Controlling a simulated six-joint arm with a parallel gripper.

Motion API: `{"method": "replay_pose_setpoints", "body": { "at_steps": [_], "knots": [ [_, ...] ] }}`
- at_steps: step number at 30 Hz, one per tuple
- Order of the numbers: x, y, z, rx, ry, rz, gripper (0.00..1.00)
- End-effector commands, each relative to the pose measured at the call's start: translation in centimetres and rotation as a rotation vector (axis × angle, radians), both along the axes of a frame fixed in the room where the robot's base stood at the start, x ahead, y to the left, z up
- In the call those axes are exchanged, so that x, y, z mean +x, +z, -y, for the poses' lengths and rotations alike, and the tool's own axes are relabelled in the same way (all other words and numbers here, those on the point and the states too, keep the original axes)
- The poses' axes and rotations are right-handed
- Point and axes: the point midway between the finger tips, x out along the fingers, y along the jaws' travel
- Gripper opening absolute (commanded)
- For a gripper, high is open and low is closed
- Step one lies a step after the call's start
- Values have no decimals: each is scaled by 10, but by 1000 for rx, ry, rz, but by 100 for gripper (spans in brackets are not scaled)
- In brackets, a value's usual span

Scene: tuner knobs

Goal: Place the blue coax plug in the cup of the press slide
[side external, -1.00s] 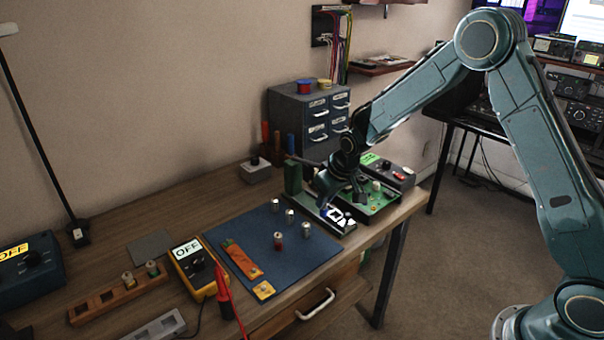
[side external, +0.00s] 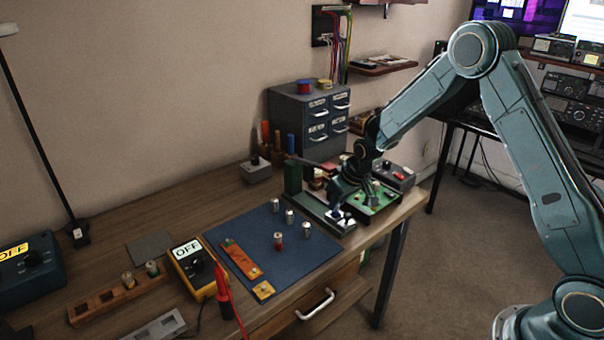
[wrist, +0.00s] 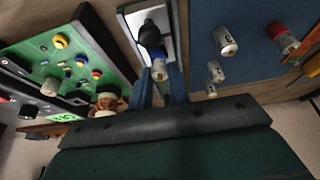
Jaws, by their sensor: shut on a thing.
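My gripper (wrist: 161,88) is shut on the blue coax plug (wrist: 159,70), a small silver cylinder with a blue band. It holds the plug over the press slide (wrist: 134,20), a pale plate in a dark frame. A dark rounded part (wrist: 150,38) lies just beyond the plug in the wrist view. I cannot tell whether this is the cup or whether the plug touches it. In the side view my gripper (side external: 344,208) is low over the press (side external: 318,212), and its fingers and arm hide most of the plug.
A green circuit board (wrist: 50,58) with knobs lies left of the press in the wrist view. A drawer cabinet (side external: 308,120) stands behind.

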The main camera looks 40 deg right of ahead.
Motion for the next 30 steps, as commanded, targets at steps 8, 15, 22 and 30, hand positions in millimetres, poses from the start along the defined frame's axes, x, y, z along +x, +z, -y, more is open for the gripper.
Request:
{"method": "replay_pose_setpoints", "body": {
  "at_steps": [8, 15, 22, 30],
  "knots": [
    [0, -2, 0, 0, 0, 1, 0],
    [0, -6, 0, 0, 0, 0, 24],
    [0, -5, 0, 0, 0, 0, 40],
    [0, -2, 0, 0, 0, 2, 40]
  ]
}}
